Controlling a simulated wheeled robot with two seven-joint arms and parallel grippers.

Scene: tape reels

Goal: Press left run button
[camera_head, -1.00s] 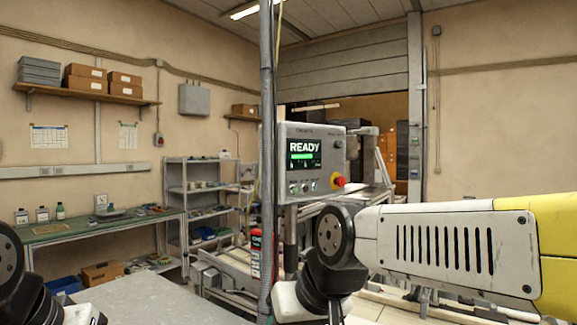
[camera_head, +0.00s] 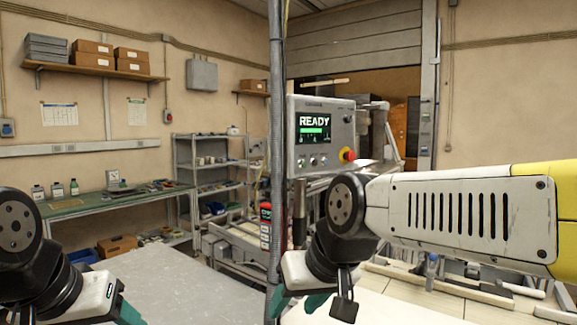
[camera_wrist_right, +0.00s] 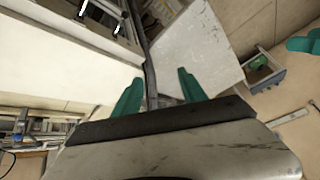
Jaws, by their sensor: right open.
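The grey control panel (camera_head: 344,128) stands a little right of centre in the head view, with a lit READY screen (camera_head: 314,127). Below the screen is a row of small round buttons (camera_head: 313,161), with a red stop knob on a yellow collar (camera_head: 347,155) to their right. Their labels are too small to read. My right gripper (camera_head: 297,303) hangs below the panel, apart from it, with green fingers. In the right wrist view its fingers (camera_wrist_right: 159,78) are spread and empty. My left gripper (camera_head: 128,313) is at the bottom left, mostly cut off by the frame edge.
A grey vertical pole (camera_head: 277,140) stands just left of the panel. A pale grey tabletop (camera_head: 190,290) lies at lower left. A green workbench (camera_head: 75,208) and metal shelving (camera_head: 205,178) are behind. A red fire extinguisher (camera_head: 266,220) is beside the pole.

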